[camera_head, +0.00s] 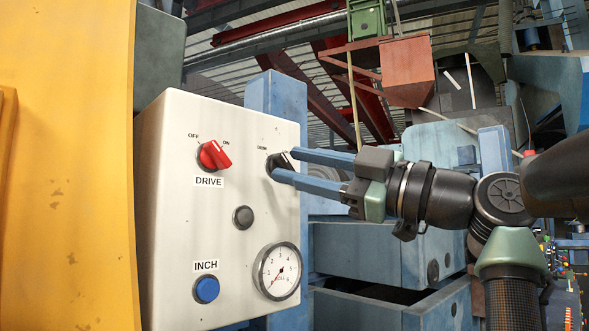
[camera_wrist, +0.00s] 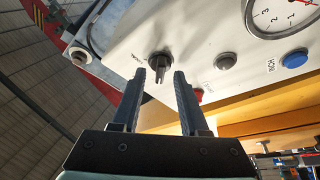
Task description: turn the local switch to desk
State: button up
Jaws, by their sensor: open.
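The black rotary switch (camera_head: 274,165) sits on the upper right of the white control panel's front. A small label that seems to read DESK (camera_head: 262,147) is at its upper left. My gripper (camera_head: 284,166) reaches in from the right, its two blue fingers apart at the switch and partly covering it. In the wrist view the black switch (camera_wrist: 158,64) has its handle pointing toward the gap between the fingertips (camera_wrist: 160,76). The fingers are open, one on each side of the handle; contact cannot be told.
The white panel (camera_head: 170,250) also carries a red DRIVE knob (camera_head: 214,155), a dark button (camera_head: 243,217), a blue INCH button (camera_head: 206,289) and a dial gauge (camera_head: 279,271). A yellow machine wall (camera_head: 60,170) stands at the left. Blue machine frames (camera_head: 360,255) lie behind my arm.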

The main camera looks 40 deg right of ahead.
jog(key=b+v, duration=0.5)
jog(key=v, duration=0.7)
jog(key=shift+a+f, duration=0.1)
jog(key=shift+f, duration=0.05)
